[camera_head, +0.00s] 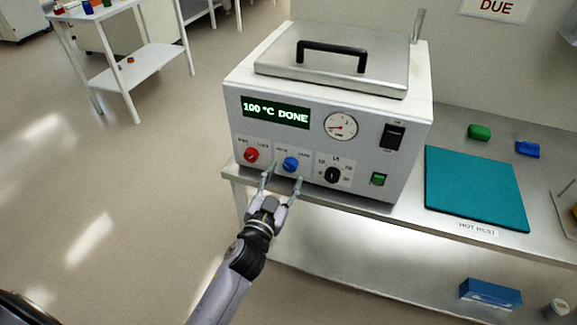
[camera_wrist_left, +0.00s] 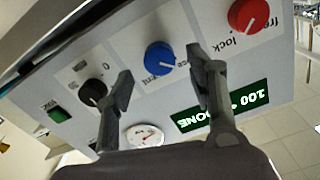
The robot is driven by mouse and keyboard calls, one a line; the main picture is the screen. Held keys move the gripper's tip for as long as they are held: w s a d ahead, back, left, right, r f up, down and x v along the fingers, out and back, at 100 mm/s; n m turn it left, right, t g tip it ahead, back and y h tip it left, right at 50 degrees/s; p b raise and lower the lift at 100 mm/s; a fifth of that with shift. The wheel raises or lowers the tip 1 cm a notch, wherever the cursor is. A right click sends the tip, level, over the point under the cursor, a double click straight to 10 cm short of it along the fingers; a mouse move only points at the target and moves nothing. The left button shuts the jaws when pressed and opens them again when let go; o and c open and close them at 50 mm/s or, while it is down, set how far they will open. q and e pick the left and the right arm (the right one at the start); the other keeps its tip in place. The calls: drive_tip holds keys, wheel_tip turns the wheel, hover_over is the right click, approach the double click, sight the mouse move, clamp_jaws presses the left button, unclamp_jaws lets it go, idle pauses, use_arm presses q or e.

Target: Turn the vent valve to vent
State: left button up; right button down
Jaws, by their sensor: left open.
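The oven-like machine (camera_head: 345,140) stands on the bench, its front panel reading "100 °C DONE". The blue knob (camera_head: 291,164) is in the middle of its lower knob row and seems to be the vent valve; its label is too small to read surely. My left gripper (camera_head: 283,182) is open and empty, just in front of the blue knob, with a finger either side. Contact cannot be told. My right gripper is not in view.
A red knob (camera_head: 251,155) sits left of the blue one, a black knob (camera_head: 332,175) right. A dial gauge (camera_head: 341,126) is above. A teal mat (camera_head: 476,188) lies right on the bench, with green (camera_head: 479,132) and blue (camera_head: 527,149) items behind it.

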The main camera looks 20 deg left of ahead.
sight(289, 168)
use_arm(q)
drive_tip(key=shift+w, duration=2)
drive_tip(key=shift+c, duration=0.2)
drive_tip(key=c, duration=1.1)
